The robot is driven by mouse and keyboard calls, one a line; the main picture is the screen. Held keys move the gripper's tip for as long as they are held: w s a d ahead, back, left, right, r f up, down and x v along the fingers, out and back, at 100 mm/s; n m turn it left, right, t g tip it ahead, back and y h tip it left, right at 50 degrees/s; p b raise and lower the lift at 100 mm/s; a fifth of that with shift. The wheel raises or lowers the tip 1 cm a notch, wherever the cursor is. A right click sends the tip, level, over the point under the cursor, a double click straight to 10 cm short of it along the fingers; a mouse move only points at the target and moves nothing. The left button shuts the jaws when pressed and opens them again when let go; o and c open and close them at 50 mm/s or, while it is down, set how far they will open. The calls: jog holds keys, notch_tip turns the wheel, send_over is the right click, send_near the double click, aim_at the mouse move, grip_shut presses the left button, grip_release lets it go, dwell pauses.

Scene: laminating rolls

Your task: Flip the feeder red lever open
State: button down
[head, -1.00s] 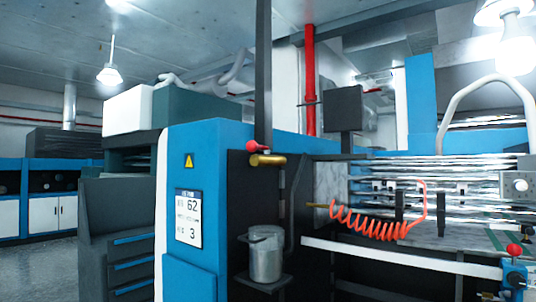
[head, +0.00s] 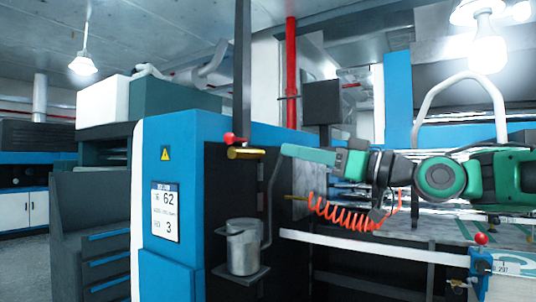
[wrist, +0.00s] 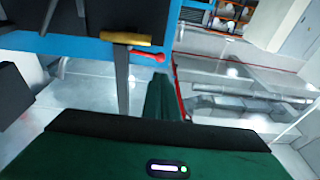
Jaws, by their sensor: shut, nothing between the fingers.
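A red-knobbed lever (head: 230,139) sits on a horizontal brass cylinder (head: 246,153) on the dark face of the blue machine, beside a dark vertical post. In the wrist view the red lever (wrist: 150,57) sticks out to the right below the brass cylinder (wrist: 125,39). My gripper (head: 285,150) reaches in from the right, its green fingers shut and empty. Its tip is a short way right of the brass cylinder in the head view and appears apart from it. In the wrist view my gripper (wrist: 160,80) points toward the lever, with a gap between them.
A metal canister (head: 243,250) stands on a small shelf below the brass cylinder. An orange coiled hose (head: 340,214) hangs below my arm. A second red knob (head: 481,239) tops a blue unit at the right. A dark post (head: 243,70) rises behind the lever.

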send_near(226, 140)
jog(key=w+a, duration=0.1)
jog(key=w, duration=0.1)
jog(key=w+a+r, duration=0.1)
jog(key=w+a, duration=0.1)
jog(key=shift+w+r, duration=0.15)
jog(key=shift+r, duration=0.1)
jog(key=shift+a, duration=0.15)
jog(key=a, duration=0.2)
jog(key=shift+w+a, duration=0.1)
jog(key=shift+a, duration=0.15)
